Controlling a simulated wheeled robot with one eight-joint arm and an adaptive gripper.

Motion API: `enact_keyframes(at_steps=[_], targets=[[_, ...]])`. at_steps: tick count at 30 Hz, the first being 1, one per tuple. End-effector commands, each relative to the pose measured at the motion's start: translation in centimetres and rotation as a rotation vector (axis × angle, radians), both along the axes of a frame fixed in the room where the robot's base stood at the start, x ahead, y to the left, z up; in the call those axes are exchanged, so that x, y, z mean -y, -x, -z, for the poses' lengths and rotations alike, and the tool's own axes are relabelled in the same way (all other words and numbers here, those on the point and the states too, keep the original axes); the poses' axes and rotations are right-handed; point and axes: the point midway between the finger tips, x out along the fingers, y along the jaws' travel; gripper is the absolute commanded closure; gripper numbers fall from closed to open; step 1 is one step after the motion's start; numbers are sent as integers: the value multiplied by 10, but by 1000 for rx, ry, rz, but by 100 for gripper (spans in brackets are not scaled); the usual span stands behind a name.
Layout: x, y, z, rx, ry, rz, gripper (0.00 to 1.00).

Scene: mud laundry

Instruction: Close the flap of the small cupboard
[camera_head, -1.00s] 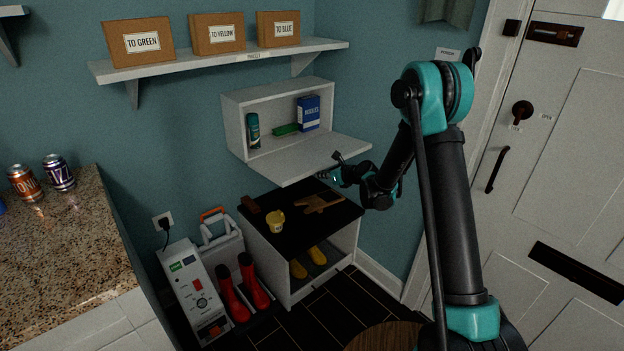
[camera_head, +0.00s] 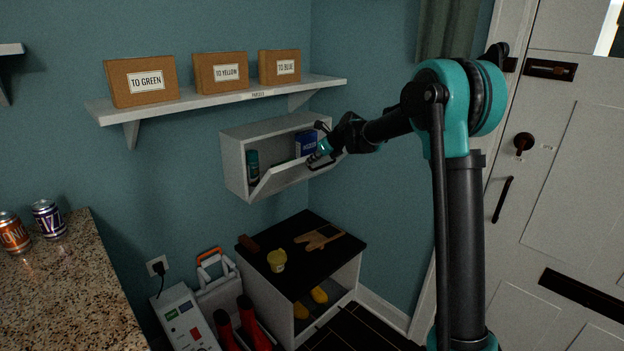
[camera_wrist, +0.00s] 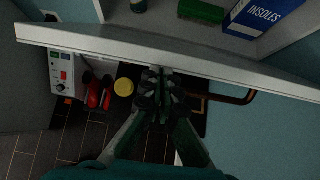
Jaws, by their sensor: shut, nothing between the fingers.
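The small cupboard (camera_head: 232,166) is a white box on the blue wall, below the long shelf. Its flap (camera_head: 281,178) is hinged at the bottom and tilted partly up, with the opening above it still showing the contents. My gripper (camera_head: 318,160) is shut and empty, at the outer edge of the flap near its right end. In the wrist view, the flap's edge (camera_wrist: 100,48) runs across just beyond my gripper (camera_wrist: 162,75), and the fingertips appear to be at it; I cannot tell whether they touch. A dark handle-like bar (camera_wrist: 235,97) shows to the right.
Inside the cupboard are a teal can (camera_head: 252,165), a green item (camera_wrist: 201,11) and a blue insoles box (camera_head: 306,142). The long shelf (camera_head: 215,101) with cardboard boxes is above. Below stands a black-topped bench (camera_head: 290,262) with a yellow tub (camera_head: 277,260) and gloves.

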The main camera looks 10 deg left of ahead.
Motion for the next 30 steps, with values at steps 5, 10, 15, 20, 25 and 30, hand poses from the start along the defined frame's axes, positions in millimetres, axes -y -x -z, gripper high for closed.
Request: enact_keyframes(at_steps=[5,10,15,20,25,30], targets=[[-28,-21,-30,0,-2,-1,100],[-52,-40,-49,1,-2,-1,100],[-72,-55,-60,1,-2,-2,100],[-84,-64,-65,0,-1,-1,100],[-91,-70,-68,0,-1,-1,100],[-92,-71,-68,0,-1,-1,100]])
